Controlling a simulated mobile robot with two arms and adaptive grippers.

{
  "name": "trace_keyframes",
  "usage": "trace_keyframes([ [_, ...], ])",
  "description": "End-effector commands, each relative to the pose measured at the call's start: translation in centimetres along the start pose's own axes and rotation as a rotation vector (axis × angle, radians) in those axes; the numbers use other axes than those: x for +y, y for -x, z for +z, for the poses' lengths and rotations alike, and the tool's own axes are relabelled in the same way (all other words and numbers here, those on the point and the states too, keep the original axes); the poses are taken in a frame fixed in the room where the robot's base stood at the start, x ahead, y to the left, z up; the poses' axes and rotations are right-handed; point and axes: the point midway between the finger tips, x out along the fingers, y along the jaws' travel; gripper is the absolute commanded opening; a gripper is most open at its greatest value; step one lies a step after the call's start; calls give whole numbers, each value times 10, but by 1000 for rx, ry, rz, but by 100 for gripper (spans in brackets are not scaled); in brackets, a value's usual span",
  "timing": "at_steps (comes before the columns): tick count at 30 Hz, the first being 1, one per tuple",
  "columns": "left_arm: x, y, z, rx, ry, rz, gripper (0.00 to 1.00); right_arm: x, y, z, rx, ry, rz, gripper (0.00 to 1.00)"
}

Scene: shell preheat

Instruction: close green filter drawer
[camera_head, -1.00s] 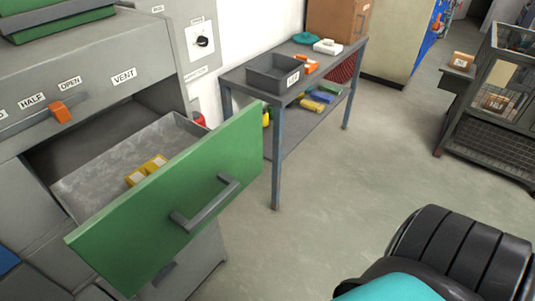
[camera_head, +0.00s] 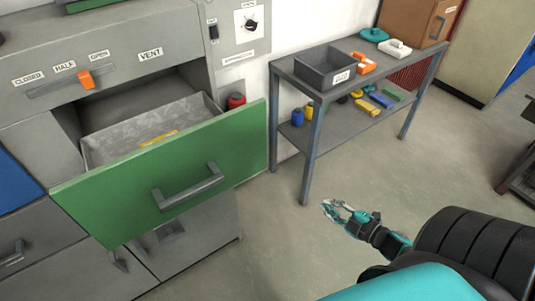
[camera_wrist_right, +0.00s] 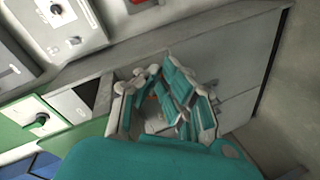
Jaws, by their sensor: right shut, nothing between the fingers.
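The green filter drawer (camera_head: 170,172) is pulled out of the grey machine, its green front facing me with a grey bar handle (camera_head: 188,187). Yellow pieces (camera_head: 158,138) lie inside its grey tray, partly hidden by the front. My right gripper (camera_head: 338,208) is to the right of the drawer, over the floor and well apart from the handle. It is shut and empty. In the right wrist view its teal fingers (camera_wrist_right: 172,97) show in front of grey panels. My left gripper is not in view.
The machine has an orange slider (camera_head: 86,80) by the labels CLOSED, HALF, OPEN and VENT. A metal table (camera_head: 330,110) with a grey bin (camera_head: 325,68) stands right of the drawer. Floor before the table is clear.

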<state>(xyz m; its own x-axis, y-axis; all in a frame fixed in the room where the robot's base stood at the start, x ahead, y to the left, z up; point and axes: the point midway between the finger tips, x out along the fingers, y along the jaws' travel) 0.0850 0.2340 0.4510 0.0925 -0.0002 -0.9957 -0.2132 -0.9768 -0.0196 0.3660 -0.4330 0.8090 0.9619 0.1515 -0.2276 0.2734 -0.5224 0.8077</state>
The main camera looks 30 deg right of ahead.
Motion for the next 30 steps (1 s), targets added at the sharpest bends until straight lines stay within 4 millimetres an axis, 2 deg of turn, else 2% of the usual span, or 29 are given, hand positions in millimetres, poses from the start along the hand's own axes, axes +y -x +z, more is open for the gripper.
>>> trace_keyframes([
  [1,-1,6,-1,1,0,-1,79,45,3,-41,134,127,21,0],
  [3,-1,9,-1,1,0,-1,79,85,11,-94,305,285,35,0],
  [6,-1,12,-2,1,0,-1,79,115,27,-157,506,468,35,0],
  [9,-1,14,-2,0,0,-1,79,126,42,-197,639,581,26,0],
  [13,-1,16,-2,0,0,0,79,129,49,-219,709,642,20,0],
  [17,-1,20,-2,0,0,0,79,128,40,-229,717,647,22,0],
  [30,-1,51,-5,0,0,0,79,114,-30,-285,713,643,26,0],
])
